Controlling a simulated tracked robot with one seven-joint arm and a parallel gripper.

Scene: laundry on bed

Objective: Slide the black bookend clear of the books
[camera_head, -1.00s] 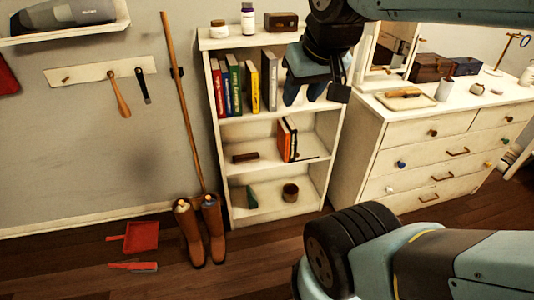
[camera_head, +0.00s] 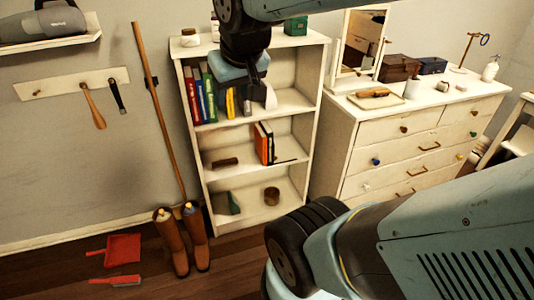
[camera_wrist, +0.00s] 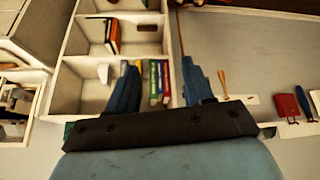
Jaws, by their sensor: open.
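A thin black plate (camera_head: 286,161), apparently the base of the black bookend, lies on the middle shelf just right of the orange and dark books (camera_head: 263,143). Its upright part is hard to make out.
The white bookcase (camera_head: 315,115) has shelf boards above and below the bookend. A small brown block (camera_head: 224,162) lies left on the middle shelf. A pale object (camera_head: 270,98) stands on the upper shelf. The dresser (camera_head: 345,150) is close on the right. The middle shelf's right side looks clear.

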